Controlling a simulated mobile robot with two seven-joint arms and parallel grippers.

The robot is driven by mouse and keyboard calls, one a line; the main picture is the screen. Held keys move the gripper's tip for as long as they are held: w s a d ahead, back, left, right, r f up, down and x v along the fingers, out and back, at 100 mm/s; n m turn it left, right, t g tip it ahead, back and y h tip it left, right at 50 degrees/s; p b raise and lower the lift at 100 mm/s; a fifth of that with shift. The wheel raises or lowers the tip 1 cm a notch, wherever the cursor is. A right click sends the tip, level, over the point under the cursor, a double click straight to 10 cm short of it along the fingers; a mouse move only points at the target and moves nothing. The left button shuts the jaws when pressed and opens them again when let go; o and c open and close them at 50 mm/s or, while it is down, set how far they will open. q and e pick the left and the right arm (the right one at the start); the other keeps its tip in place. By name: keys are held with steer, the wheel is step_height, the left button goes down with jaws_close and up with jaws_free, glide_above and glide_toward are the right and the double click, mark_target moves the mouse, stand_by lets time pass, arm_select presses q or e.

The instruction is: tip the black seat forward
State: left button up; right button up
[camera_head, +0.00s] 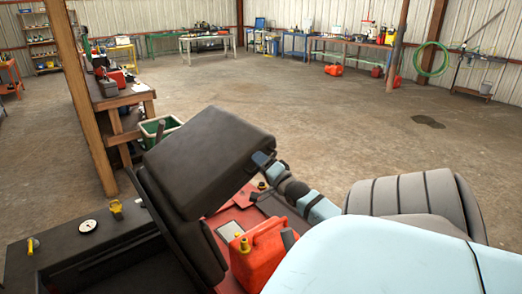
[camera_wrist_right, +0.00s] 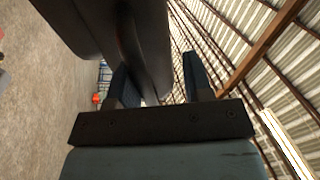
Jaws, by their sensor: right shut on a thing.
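The black seat (camera_head: 205,160) stands left of centre in the head view, over a red machine deck. Its large pad is tilted, with its right edge higher than its lower left part. A second black part (camera_head: 195,245) of it runs down toward the deck. My right gripper (camera_head: 262,160) is at the seat's right edge. In the right wrist view the fingers (camera_wrist_right: 158,85) are on either side of a black edge of the seat (camera_wrist_right: 140,45), shut on it. My left gripper is not in view.
A red fuel can (camera_head: 262,255) stands on the red deck just below my right gripper. A black panel with a white gauge (camera_head: 88,226) and yellow knobs lies to the left. A wooden workbench (camera_head: 118,98) and post are behind left. The concrete floor beyond is open.

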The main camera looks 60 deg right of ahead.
steer(key=shift+s+a, duration=0.15)
steer(key=shift+s, duration=0.15)
steer(key=b+v, duration=0.1)
steer(key=v, duration=0.6)
steer(key=shift+b, duration=0.3)
steer(key=shift+f, duration=0.1)
